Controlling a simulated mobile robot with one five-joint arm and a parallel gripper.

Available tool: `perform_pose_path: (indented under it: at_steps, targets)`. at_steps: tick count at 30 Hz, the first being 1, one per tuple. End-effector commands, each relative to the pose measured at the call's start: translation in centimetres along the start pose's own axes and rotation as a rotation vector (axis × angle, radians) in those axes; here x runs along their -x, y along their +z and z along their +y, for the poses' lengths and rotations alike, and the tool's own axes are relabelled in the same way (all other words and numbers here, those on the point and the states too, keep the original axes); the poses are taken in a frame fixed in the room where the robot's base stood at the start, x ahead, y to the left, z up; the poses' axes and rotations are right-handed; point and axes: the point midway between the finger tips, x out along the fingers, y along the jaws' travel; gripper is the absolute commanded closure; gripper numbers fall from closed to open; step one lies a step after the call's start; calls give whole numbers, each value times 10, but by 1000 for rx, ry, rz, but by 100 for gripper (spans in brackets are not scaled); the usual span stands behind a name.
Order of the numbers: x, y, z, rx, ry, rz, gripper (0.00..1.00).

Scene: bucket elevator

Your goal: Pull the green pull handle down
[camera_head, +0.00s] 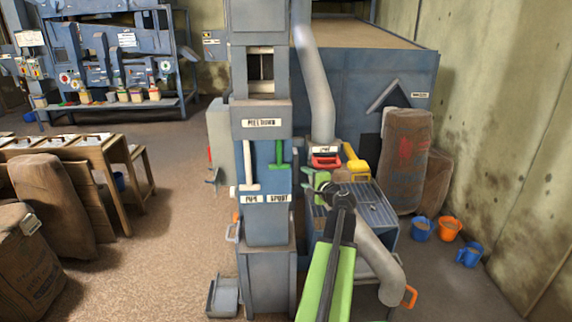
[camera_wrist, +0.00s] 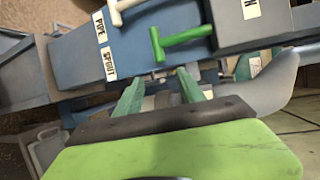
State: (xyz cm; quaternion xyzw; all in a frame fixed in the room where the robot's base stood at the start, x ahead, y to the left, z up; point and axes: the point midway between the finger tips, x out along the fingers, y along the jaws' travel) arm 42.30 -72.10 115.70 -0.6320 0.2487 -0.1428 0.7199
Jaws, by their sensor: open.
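The green pull handle (camera_head: 279,157) is a T-shaped bar hanging on the blue front of the elevator column, right of a white T-shaped handle (camera_head: 249,165). In the wrist view the green handle (camera_wrist: 182,39) lies sideways beyond my fingertips, with the white handle (camera_wrist: 124,9) at the top edge. My gripper (camera_head: 312,184) is to the right of the column, a little lower than the green handle and apart from it. In the wrist view its two green fingers (camera_wrist: 160,84) are spread and empty, and the handle is not between them.
The elevator column (camera_head: 262,206) carries "PIPE" and "SPOUT" labels below the handles. A grey pipe (camera_head: 315,85), a red-handled part (camera_head: 325,160) and a yellow part (camera_head: 355,162) stand close to my gripper. Sacks (camera_head: 405,155) and buckets (camera_head: 448,229) are at the right.

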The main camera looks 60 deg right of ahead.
Motion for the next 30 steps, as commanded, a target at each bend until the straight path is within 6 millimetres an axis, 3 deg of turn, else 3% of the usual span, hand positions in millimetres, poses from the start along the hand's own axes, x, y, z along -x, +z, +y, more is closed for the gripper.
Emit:
perform_pose_path:
  at_steps: [5,21,25,30]
  targets:
    - [-11,0,1,1,1,-3,53]
    - [-140,2,3,3,3,-7,53]
    - [-162,2,2,4,3,-6,53]
    - [-175,4,2,3,3,-6,53]
